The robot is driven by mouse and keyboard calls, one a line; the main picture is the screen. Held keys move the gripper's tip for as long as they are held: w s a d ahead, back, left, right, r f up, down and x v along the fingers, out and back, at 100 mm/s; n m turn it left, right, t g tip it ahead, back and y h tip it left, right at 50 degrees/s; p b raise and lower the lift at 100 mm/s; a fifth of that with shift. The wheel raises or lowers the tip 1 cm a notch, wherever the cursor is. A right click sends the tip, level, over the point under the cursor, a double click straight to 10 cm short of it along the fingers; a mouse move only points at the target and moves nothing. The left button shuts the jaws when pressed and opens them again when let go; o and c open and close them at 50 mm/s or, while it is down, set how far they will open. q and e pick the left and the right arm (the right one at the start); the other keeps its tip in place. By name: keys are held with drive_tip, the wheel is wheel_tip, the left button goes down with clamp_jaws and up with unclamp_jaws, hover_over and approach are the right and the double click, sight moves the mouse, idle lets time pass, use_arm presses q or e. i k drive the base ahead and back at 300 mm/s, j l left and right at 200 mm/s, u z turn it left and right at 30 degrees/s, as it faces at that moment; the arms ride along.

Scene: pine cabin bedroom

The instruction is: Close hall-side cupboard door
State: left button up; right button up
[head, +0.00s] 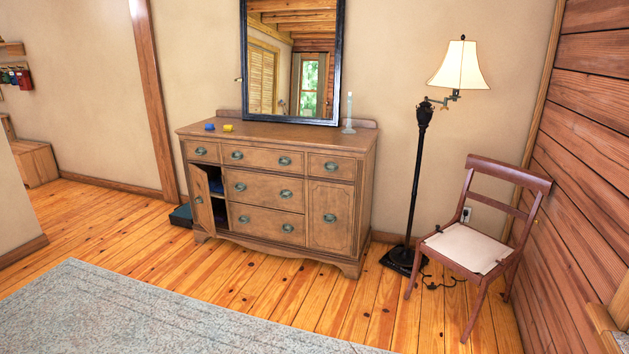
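A wooden dresser (265,250) stands against the back wall, with several drawers and a cupboard door on each side. The left cupboard door (200,200), on the side of the hall opening, stands partly open, swung outward. Its dark interior shows a shelf and dark blue contents (217,187). The door has a round greenish metal pull. The right cupboard door (331,216) is closed flush. Neither of my grippers is in view.
A patterned rug (150,310) covers the floor in front, with bare boards between it and the dresser. A dark box (181,216) sits on the floor by the dresser's left side. A floor lamp (418,180) and chair (470,248) stand to the right.

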sight(199, 180)
drive_tip(key=i+u, duration=0.35)
drive_tip(key=i, duration=0.2)
drive_tip(key=i+u, duration=0.3)
drive_tip(key=i, duration=0.3)
drive_tip(key=i+l+u, duration=0.35)
drive_tip(key=i, duration=0.15)
drive_tip(key=i+j+z, duration=0.25)
drive_tip(key=i+j, duration=0.25)
drive_tip(key=i, duration=0.35)
drive_tip(key=i+j+z, duration=0.3)
drive_tip(key=i+j, duration=0.4)
drive_tip(key=i, duration=0.5)
drive_tip(key=j+u, duration=0.05)
drive_tip(key=j, duration=0.05)
